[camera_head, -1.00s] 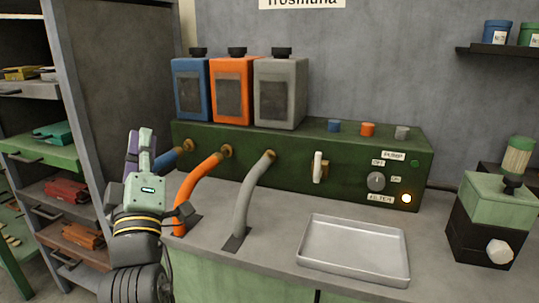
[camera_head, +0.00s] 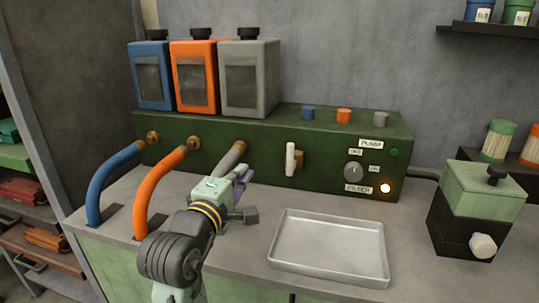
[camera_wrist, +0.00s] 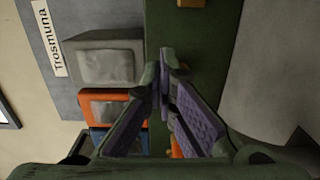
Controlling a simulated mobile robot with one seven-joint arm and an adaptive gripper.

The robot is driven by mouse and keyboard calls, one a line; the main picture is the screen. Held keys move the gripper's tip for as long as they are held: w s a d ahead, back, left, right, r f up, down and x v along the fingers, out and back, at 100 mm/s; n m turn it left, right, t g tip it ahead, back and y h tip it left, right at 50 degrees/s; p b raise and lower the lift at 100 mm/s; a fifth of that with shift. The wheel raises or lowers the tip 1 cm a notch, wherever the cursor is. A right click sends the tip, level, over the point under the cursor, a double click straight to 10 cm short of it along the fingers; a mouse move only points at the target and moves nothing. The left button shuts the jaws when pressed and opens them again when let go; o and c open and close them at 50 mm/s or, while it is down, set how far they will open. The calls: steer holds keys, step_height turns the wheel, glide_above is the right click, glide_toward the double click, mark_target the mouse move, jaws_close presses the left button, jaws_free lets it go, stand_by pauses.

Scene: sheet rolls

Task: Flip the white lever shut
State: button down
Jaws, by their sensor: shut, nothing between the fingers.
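The white lever (camera_head: 290,159) stands upright on a brass fitting on the front of the green panel box (camera_head: 225,145), right of the grey hose. In the wrist view only part of a brass fitting shows at the top edge (camera_wrist: 190,3). My gripper (camera_head: 242,178) is shut and empty. It is in front of the panel, to the left of the lever and apart from it in the picture. In the wrist view its purple-padded fingers (camera_wrist: 165,82) meet at the tips. My gripper and arm hide the lower part of the grey hose.
Blue, orange and grey tanks (camera_head: 250,78) stand on the box. A dial (camera_head: 353,173) and a lit lamp (camera_head: 385,188) are right of the lever. A metal tray (camera_head: 330,248) lies on the counter. A green and black device (camera_head: 475,210) stands at right.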

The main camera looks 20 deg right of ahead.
mark_target(292, 156)
steer(key=w+d+p, duration=0.2)
steer(key=w+d, duration=0.4)
steer(key=d, duration=0.3)
steer(key=shift+w+d+p, duration=0.25)
steer(key=shift+d+p, duration=0.1)
steer(key=shift+r, duration=0.1)
steer(key=shift+s+d+m, duration=0.1)
steer(key=shift+d+m, duration=0.05)
steer(key=shift+m, duration=0.25)
